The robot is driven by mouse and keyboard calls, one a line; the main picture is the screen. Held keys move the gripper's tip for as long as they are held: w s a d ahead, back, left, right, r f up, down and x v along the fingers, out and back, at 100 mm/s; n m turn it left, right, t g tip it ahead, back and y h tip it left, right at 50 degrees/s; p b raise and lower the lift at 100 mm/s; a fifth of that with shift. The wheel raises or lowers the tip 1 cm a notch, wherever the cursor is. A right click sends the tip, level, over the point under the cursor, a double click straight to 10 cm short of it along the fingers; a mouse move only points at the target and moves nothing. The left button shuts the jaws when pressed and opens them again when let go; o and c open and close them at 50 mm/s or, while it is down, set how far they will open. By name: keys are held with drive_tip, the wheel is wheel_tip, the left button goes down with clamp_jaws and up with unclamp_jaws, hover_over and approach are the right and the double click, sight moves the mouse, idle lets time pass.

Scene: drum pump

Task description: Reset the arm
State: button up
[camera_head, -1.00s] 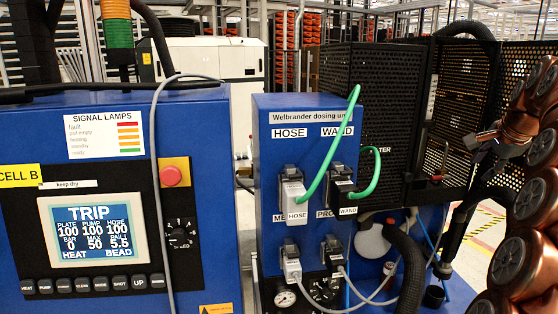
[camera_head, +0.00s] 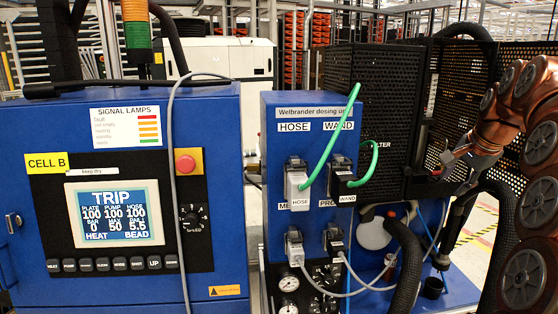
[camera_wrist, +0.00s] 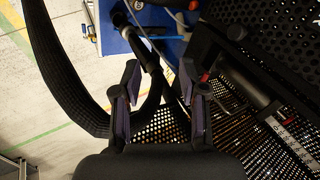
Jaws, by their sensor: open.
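My gripper (camera_head: 448,158) is at the right in the head view, at the end of my brown arm, in front of the black perforated guard. In the wrist view my gripper (camera_wrist: 161,100) shows two dark fingers with purple pads, spread apart. Nothing is between the pads; a black hose and perforated mesh lie beyond them. The blue control cabinet (camera_head: 225,240) has a screen (camera_head: 119,212) reading TRIP.
The blue dosing unit (camera_head: 272,215) carries HOSE and WAND plugs with green cables (camera_head: 330,140). A thick black hose (camera_head: 408,265) hangs at its right. Black perforated guard panels (camera_head: 375,95) stand behind. Floor shows at the far right.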

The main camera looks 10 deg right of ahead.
drive_tip(key=s+a+f+n+g+y, duration=0.1)
drive_tip(key=s+a+f+n, duration=0.25)
drive_tip(key=a, duration=0.45)
drive_tip(key=s+a+f+n+g, duration=0.2)
drive_tip(key=s+a+f, duration=0.2)
drive_tip(key=a, duration=0.4)
drive_tip(key=s+a+f+n+g+y, duration=0.1)
drive_tip(key=s+a+f+n, duration=0.25)
drive_tip(key=a, duration=0.45)
drive_tip(key=s+a+f+n+g, duration=0.1)
drive_tip(key=s+a+f+n, duration=0.1)
drive_tip(key=s+f, duration=0.2)
drive_tip(key=s+a+f+n+g, duration=0.1)
drive_tip(key=s+f, duration=0.4)
drive_tip(key=s, duration=0.6)
drive_tip(key=s+a+f+n+g+h, duration=0.1)
drive_tip(key=s+a+f+n, duration=0.2)
drive_tip(key=s, duration=0.4)
drive_tip(key=shift+s+a+f+g, duration=0.2)
drive_tip(key=shift+a+f+g, duration=0.1)
drive_tip(key=shift+a+f, duration=0.5)
